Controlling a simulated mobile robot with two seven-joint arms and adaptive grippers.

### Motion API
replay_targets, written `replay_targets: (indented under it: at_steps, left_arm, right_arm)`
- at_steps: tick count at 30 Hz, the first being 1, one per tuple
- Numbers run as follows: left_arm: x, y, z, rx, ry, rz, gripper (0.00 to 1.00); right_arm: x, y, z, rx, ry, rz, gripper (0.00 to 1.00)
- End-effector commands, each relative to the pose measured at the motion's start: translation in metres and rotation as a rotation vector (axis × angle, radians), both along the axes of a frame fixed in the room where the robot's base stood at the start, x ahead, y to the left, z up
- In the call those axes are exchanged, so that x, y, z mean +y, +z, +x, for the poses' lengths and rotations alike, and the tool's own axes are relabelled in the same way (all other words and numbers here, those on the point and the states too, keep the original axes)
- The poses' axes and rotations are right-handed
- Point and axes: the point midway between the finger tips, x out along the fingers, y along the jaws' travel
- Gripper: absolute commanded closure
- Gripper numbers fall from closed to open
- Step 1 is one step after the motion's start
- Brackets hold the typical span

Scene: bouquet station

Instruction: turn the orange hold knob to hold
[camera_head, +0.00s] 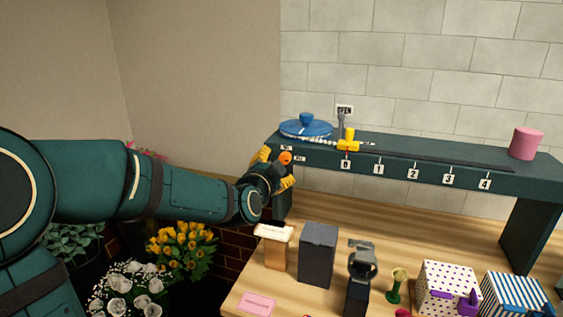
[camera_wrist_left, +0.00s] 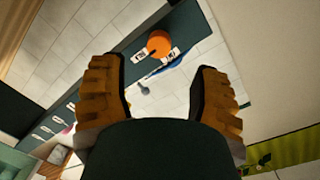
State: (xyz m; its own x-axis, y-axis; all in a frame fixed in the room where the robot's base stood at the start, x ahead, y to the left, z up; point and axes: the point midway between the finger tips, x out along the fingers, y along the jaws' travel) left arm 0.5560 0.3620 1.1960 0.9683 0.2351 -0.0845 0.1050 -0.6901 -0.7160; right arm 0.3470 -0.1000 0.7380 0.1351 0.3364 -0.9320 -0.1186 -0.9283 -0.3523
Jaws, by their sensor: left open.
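The orange hold knob (camera_head: 285,158) is on the front face of the dark green shelf (camera_head: 430,175), near its left end. It also shows in the left wrist view (camera_wrist_left: 158,43) as a round orange knob with small white labels beside it; their text is too small to read. My left gripper (camera_head: 275,167) is at the knob, with its yellow fingers spread. In the left wrist view its fingers (camera_wrist_left: 158,68) are wide apart, and the knob appears between and beyond the tips. I cannot tell whether either finger touches it. My right gripper is not in view.
A blue lidded dish (camera_head: 305,128), a yellow slider (camera_head: 349,145) by a numbered scale and a pink cylinder (camera_head: 525,143) are on the shelf. Below, the wooden table holds a dark box (camera_head: 318,253), a green stand (camera_head: 397,287) and a dotted box (camera_head: 448,285). Flowers (camera_head: 182,248) stand left.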

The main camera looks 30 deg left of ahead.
Motion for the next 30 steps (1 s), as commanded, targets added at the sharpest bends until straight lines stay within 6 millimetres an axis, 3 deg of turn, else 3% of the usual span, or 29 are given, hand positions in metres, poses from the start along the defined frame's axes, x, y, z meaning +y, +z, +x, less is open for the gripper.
replay_targets:
  at_steps: [6,12,30]
  left_arm:
    - [-0.009,0.005,-0.038,-0.003,0.0,0.002,0.38]
    - [-0.013,0.006,-0.054,-0.003,0.0,0.002,0.38]
    - [-0.014,0.006,-0.057,-0.002,-0.001,0.001,0.38]
  right_arm:
    - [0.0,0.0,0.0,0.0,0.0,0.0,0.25]
    - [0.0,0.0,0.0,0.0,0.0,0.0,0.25]
    - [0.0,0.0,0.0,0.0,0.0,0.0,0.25]
